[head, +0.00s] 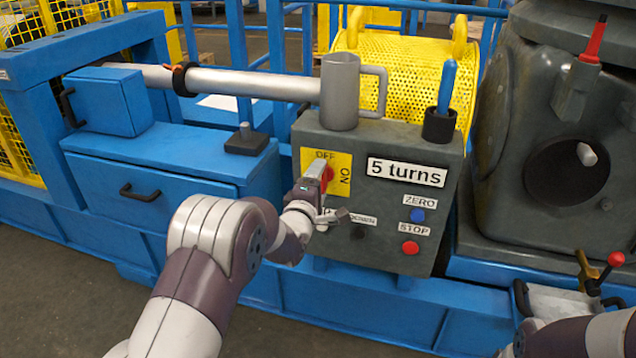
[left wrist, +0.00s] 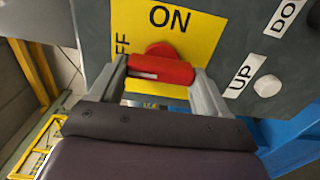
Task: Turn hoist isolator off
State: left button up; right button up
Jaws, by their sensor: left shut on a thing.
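The hoist isolator is a red rotary handle (head: 328,174) on a yellow plate (head: 342,162), with OFF at the plate's top and ON at its right. My left gripper (head: 322,176) is at the handle and partly hides it. In the left wrist view the red handle (left wrist: 162,70) lies between the two fingers of my left gripper (left wrist: 162,80), which is shut on it. A pale line shows on the handle's half towards the OFF lettering. My right arm shows at the bottom right; its gripper (head: 510,348) is only partly in view.
The grey control box (head: 400,215) also carries a "5 turns" display (head: 406,172), a blue ZERO button (head: 418,215) and a red STOP button (head: 410,247). A grey mug-like holder (head: 340,95) and a blue-handled tool (head: 447,88) stand on top. A blue drawer cabinet (head: 165,160) is left.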

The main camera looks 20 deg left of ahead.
pick_arm(q)
jog(key=shift+w+r, duration=0.1)
jog(key=shift+r, duration=0.15)
jog(key=o, duration=1)
jog(key=shift+f, duration=0.2)
jog(key=s+p, duration=0.1)
jog(key=s, duration=0.3)
jog(key=s+p, duration=0.1)
jog(key=s, duration=0.3)
jog(key=s+p, duration=0.1)
jog(key=s, duration=0.3)
jog(key=shift+s+a, duration=0.25)
jog(key=shift+s, duration=0.05)
